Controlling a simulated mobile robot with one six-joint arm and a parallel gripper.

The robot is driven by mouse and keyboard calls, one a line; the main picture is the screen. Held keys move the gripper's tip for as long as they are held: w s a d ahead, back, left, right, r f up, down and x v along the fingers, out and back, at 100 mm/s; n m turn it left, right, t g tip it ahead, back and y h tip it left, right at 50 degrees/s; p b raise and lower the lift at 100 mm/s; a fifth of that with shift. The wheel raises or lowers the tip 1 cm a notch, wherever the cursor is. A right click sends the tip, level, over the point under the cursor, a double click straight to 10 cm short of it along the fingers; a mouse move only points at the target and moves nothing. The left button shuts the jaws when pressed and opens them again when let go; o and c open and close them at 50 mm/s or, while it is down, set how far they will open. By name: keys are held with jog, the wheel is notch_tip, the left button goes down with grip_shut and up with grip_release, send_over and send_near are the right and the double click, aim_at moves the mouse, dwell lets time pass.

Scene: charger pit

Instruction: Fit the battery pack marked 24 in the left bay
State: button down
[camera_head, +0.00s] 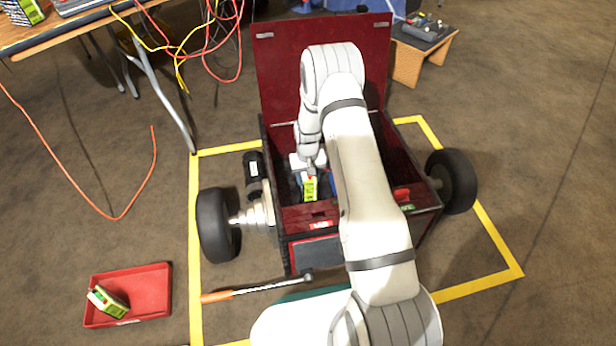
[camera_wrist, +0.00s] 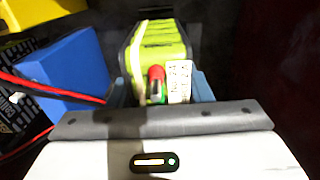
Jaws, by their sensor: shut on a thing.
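My gripper (camera_head: 309,172) reaches down into the open dark red box of the cart (camera_head: 305,214). It is shut on a lime-green battery pack (camera_head: 309,188), which is inside the left part of the box. In the wrist view the pack (camera_wrist: 157,45) sits between the blue-grey fingers (camera_wrist: 162,88), with a red and green terminal and a white label facing the camera. Whether the pack rests on the bay floor is hidden. A second green and white pack (camera_head: 107,301) lies tilted in a red tray (camera_head: 150,289) on the floor.
A blue block (camera_wrist: 70,68) and a red cable lie left of the gripper in the wrist view. The raised red lid (camera_head: 280,70) stands behind the box. Wheels (camera_head: 217,224) flank the cart. An orange-handled bar (camera_head: 255,289) lies on the floor in front.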

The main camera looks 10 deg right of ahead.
jog(key=shift+f, duration=0.25)
jog(key=c, duration=1)
grip_release()
jog(key=shift+c, duration=0.2)
jog(key=o, duration=0.4)
jog(key=shift+f, duration=0.1)
jog(key=shift+w+r+p, duration=0.15)
jog(key=shift+r+p, duration=1.4)
jog(key=shift+r, duration=2.45)
